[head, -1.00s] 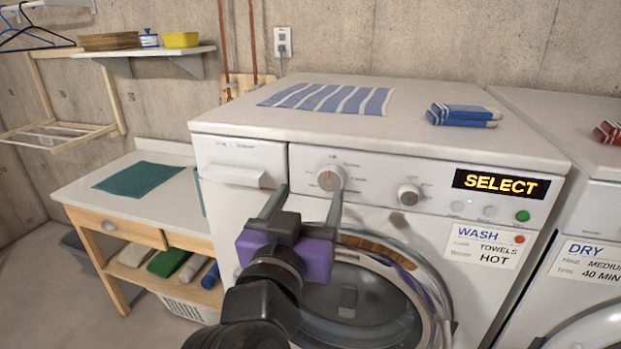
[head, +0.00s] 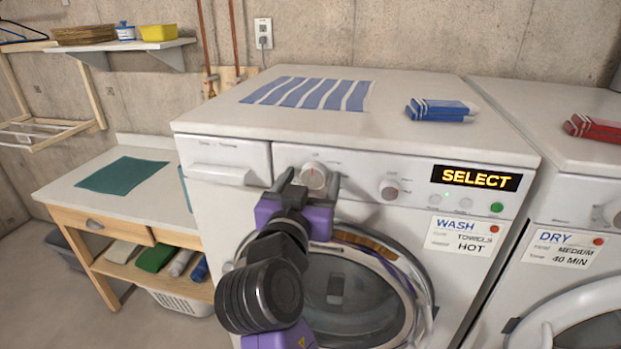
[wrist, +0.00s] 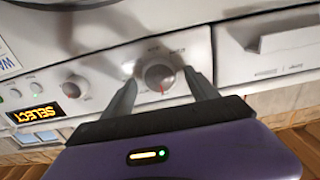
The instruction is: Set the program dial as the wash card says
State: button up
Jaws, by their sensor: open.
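The program dial (head: 314,176) is the larger round knob on the washer's white front panel, with small print around it. In the wrist view the dial (wrist: 158,75) sits between the two spread fingers of my gripper (wrist: 160,92). In the head view my gripper (head: 305,184) is at the panel, fingers on either side of the dial. It is open; I cannot tell whether a finger touches the dial. The wash card (head: 465,237) reads WASH, TOWELS, HOT. The display (head: 477,178) shows SELECT in yellow letters.
A smaller knob (head: 390,187) is right of the dial, and a green button (head: 496,207) is under the display. The drawer front (head: 222,174) is to the left. A dryer with a DRY card (head: 566,249) stands at the right.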

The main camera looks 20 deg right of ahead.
jog(key=c, duration=1.3)
jog(key=shift+c, duration=0.2)
jog(key=shift+f+b, duration=0.1)
jog(key=shift+b, duration=0.4)
